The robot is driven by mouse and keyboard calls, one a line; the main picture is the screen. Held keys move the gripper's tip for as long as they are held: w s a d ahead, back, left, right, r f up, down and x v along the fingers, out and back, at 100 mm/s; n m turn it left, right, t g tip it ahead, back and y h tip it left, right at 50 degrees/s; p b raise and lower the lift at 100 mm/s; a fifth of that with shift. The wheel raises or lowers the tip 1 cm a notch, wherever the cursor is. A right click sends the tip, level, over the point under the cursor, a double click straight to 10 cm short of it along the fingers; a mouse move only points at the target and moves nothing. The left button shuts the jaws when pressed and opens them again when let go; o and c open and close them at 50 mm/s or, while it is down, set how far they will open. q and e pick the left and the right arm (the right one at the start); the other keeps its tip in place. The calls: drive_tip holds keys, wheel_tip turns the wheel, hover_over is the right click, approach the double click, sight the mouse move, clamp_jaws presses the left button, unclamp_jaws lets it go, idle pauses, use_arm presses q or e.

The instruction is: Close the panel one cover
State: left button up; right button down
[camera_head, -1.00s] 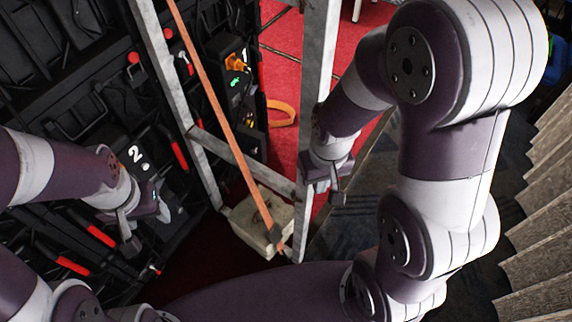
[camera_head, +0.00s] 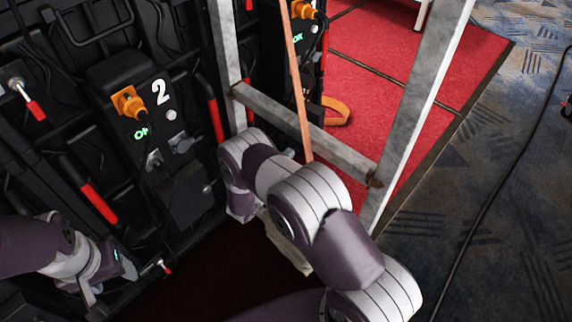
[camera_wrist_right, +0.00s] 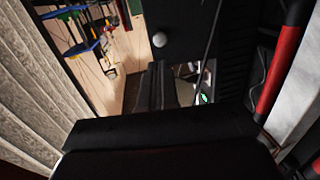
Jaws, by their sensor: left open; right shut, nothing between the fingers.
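A black panel (camera_head: 130,75) marked 2 has an orange plug and a green OK light. Part of another panel with an orange plug (camera_head: 300,10) and a green light shows behind the metal frame. No number 1 is readable, and I cannot pick out the panel one cover. My left gripper (camera_head: 88,288) is open and empty, low beside the black wall. The end of my right arm (camera_head: 240,200) is by the frame's lower bar, its fingertips hidden in the head view. In the right wrist view a dark block, probably my right gripper (camera_wrist_right: 160,130), fills the bottom; it is shut and empty.
A grey metal frame (camera_head: 300,122) with a tan strap (camera_head: 297,75) stands close to my right arm. Red handles (camera_head: 98,203) stick out from the wall. A pleated curtain (camera_wrist_right: 45,75) shows in the right wrist view.

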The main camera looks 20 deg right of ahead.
drive_tip(key=b+x, duration=0.2)
drive_tip(key=x, duration=0.7)
drive_tip(key=shift+b, duration=0.35)
drive_tip(key=shift+w+f, duration=0.1)
